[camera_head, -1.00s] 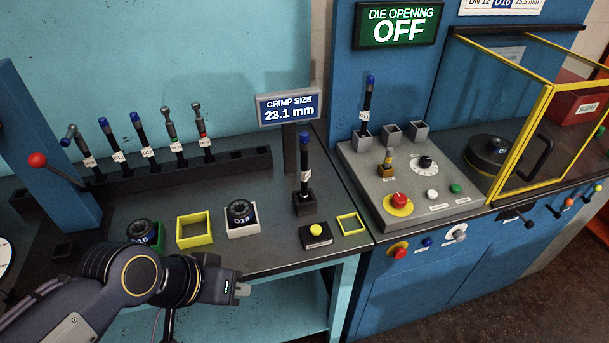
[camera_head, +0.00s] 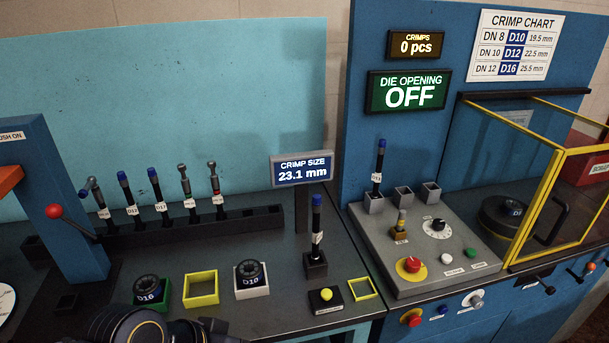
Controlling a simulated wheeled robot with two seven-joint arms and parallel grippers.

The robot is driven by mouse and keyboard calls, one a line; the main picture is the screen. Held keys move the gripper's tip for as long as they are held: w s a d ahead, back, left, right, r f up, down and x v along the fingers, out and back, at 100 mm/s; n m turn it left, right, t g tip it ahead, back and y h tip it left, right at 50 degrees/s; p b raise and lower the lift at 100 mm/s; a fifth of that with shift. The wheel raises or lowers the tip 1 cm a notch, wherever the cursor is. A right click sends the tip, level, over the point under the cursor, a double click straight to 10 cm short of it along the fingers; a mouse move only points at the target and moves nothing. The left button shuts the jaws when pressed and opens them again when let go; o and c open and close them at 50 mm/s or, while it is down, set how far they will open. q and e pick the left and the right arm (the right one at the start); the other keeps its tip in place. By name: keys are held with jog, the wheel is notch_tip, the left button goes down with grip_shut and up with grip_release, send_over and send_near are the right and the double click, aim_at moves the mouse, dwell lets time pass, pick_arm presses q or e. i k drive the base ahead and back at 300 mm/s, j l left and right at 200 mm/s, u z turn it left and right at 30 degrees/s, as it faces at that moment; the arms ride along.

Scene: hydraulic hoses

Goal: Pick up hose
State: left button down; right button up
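Several short black hoses stand in a long black rack at the left: one leaning hose (camera_head: 99,202), two blue-capped hoses (camera_head: 130,197) (camera_head: 160,197), and two with metal ends (camera_head: 187,191) (camera_head: 217,192). Another blue-capped hose (camera_head: 316,224) stands upright in a small black block in front of the crimp size display. One more hose (camera_head: 379,165) stands in a grey holder behind the control panel. My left arm shows at the bottom edge; its gripper (camera_head: 205,328) is mostly cut off, in front of the die trays and apart from every hose. My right gripper is not in view.
A green tray holds die D16 (camera_head: 147,289), a yellow tray (camera_head: 201,289) is empty, and a white tray holds die D10 (camera_head: 250,273). A yellow button box (camera_head: 325,300) and a red-knobbed lever (camera_head: 55,212) stand nearby. A yellow-framed guard (camera_head: 548,205) is at right.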

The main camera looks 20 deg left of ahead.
aim_at(317, 199)
jog(key=i+l+u, duration=0.2)
jog(key=i+u, duration=0.2)
jog(key=i+l+u, duration=0.35)
jog(key=k+j, duration=0.05)
jog(key=j, duration=0.05)
